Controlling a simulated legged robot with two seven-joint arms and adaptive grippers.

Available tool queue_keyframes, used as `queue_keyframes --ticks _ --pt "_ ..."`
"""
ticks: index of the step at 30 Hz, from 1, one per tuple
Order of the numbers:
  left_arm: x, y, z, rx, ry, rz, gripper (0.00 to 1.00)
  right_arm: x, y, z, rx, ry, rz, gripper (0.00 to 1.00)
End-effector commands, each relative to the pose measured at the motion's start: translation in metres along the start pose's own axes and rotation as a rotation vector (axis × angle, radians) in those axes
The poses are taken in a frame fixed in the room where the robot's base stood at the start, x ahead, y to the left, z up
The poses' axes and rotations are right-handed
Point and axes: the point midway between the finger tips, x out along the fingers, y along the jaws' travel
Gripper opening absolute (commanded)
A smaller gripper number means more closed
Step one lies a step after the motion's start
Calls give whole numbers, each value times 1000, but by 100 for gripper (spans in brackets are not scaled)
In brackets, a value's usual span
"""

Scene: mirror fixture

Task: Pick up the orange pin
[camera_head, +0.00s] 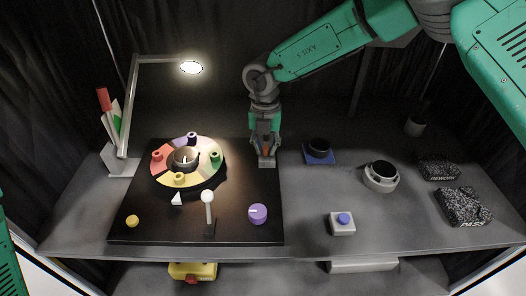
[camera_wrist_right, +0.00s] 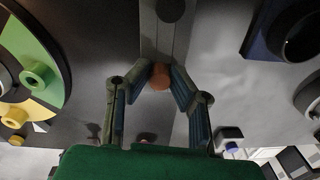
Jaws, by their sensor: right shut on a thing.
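The orange pin (camera_wrist_right: 160,78) shows between the two fingertips of my right gripper (camera_wrist_right: 161,86) in the right wrist view. My right gripper is shut on it. In the head view the right gripper (camera_head: 266,152) points down at a narrow grey block at the right edge of the black board, and only a bit of orange shows between the fingers. The grey block (camera_wrist_right: 178,40) runs beneath the pin in the wrist view; I cannot tell whether the pin is still seated in it. My left gripper is out of view.
The black board (camera_head: 140,205) carries a coloured ring of knobs (camera_head: 160,175), a white-tipped lever (camera_head: 208,200) and a purple knob (camera_head: 257,213). A blue-based black cup (camera_head: 319,150) and a grey round fixture (camera_head: 381,177) stand to the right. A lamp (camera_head: 190,67) overhangs the left.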

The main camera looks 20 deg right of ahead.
Motion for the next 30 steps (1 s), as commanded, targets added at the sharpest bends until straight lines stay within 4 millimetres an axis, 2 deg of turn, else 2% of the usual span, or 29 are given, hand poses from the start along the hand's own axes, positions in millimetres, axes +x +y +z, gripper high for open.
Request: queue_keyframes --ticks 10,14,21,25,30 --pt "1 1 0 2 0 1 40 -7 4 -2 -3 2 15 0" --pt "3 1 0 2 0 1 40 -27 5 -2 -3 -1 15 0" --pt "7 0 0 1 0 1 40 -76 5 -3 -3 -1 15 0" --pt "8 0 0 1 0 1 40 -93 4 -2 -2 1 15 0" --pt "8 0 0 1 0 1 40 -102 3 -2 -3 3 15 0"
